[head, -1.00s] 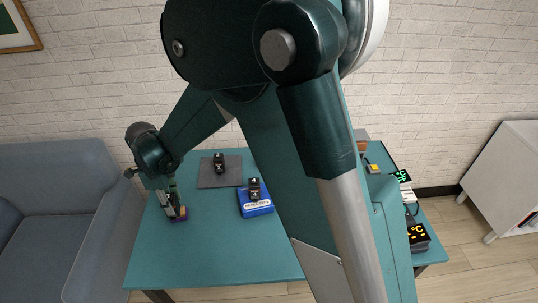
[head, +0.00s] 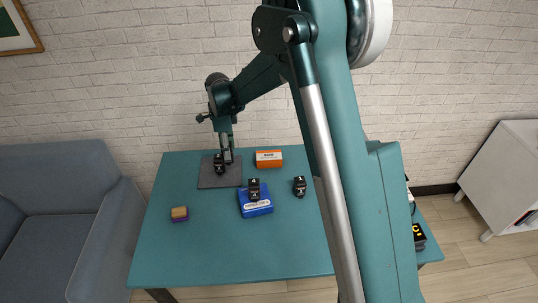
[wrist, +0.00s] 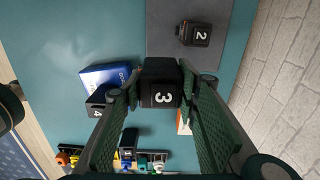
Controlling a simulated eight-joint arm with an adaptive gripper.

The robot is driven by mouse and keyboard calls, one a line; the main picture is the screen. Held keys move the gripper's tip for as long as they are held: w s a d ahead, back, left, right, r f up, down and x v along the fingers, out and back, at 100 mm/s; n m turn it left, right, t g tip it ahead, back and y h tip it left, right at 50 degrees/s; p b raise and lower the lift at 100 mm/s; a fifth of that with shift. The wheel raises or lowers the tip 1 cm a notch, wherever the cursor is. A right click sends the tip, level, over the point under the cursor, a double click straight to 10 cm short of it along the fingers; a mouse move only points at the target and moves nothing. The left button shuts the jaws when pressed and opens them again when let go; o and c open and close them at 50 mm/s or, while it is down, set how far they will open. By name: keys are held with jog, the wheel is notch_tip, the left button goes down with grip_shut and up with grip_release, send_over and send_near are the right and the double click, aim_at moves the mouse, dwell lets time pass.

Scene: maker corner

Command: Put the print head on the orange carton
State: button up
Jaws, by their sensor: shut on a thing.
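My gripper (head: 228,158) is near the right part of the grey mat, at the back of the table. In the wrist view my gripper (wrist: 160,92) is shut on a black print head marked 3 (wrist: 162,95). The orange carton (head: 268,158) lies at the back of the table, right of the gripper and apart from it. In the wrist view only a sliver of the carton (wrist: 183,124) shows beside the held head. The top of the carton looks bare in the head view.
Print head 2 (wrist: 195,34) stands on the grey mat (head: 205,182). Print head 4 (head: 254,186) is on a blue box (head: 256,209). Another black print head (head: 299,186) stands right of it. The table's front is clear.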

jog(key=r+p, duration=0.2)
send_over(269, 154)
jog(key=shift+w+f, duration=0.1)
notch_tip(269, 154, down, 6)
jog(key=shift+f+b, duration=0.15)
jog(key=shift+b, duration=0.25)
jog(key=shift+f, duration=0.1)
jog(key=shift+f, duration=1.75)
jog(key=shift+f, duration=0.15)
jog(key=o, duration=1)
